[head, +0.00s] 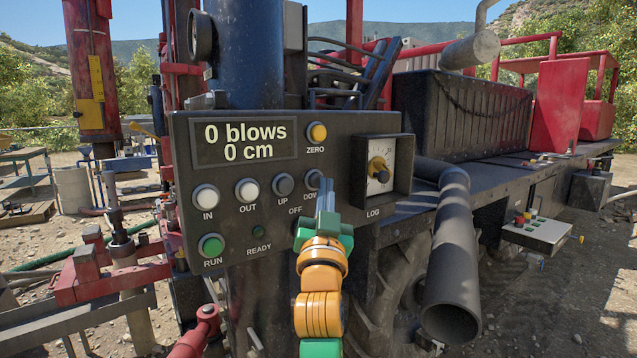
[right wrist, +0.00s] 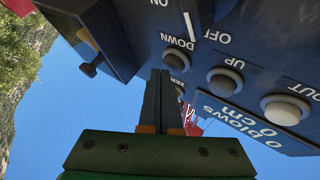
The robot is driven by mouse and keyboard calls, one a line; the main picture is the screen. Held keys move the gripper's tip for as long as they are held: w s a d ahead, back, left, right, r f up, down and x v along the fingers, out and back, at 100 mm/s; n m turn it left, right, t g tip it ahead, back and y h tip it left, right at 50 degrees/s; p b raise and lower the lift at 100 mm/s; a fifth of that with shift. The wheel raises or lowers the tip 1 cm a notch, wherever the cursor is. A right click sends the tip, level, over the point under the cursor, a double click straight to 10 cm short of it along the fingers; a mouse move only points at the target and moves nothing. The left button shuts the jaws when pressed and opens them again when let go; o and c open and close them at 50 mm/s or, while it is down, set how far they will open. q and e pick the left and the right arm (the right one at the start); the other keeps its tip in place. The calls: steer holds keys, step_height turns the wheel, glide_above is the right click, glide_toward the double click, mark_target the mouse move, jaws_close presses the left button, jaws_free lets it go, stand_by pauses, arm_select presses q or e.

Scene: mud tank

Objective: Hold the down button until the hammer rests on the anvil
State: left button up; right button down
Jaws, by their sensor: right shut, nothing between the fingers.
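The black control panel (head: 265,180) has a row of round buttons. The grey DOWN button (head: 313,179) is partly covered by my right gripper (head: 326,186); it also shows in the right wrist view (right wrist: 177,60), just beyond the fingertips (right wrist: 160,72). My right gripper is shut and empty, its tips close to that button; I cannot tell whether they touch it. The red hammer (head: 91,75) hangs upright at the upper left, above a rod with a collar (head: 119,236) that looks like the anvil. A gap shows between them. My left gripper is not in view.
The panel display (head: 245,143) reads 0 blows, 0 cm. The UP button (head: 283,185) is left of DOWN, the yellow ZERO button (head: 317,132) above. A boxed LOG dial (head: 381,172) juts out at right, with a thick black pipe (head: 450,250) beside it.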

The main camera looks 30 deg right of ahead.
steer(key=shift+w, duration=0.45)
stand_by(0.4)
stand_by(3.1)
steer(key=shift+s, duration=0.9)
steer(key=s+p, duration=0.1)
steer(key=s, duration=0.4)
steer(key=shift+d+p, duration=0.2)
steer(key=shift+p, duration=0.15)
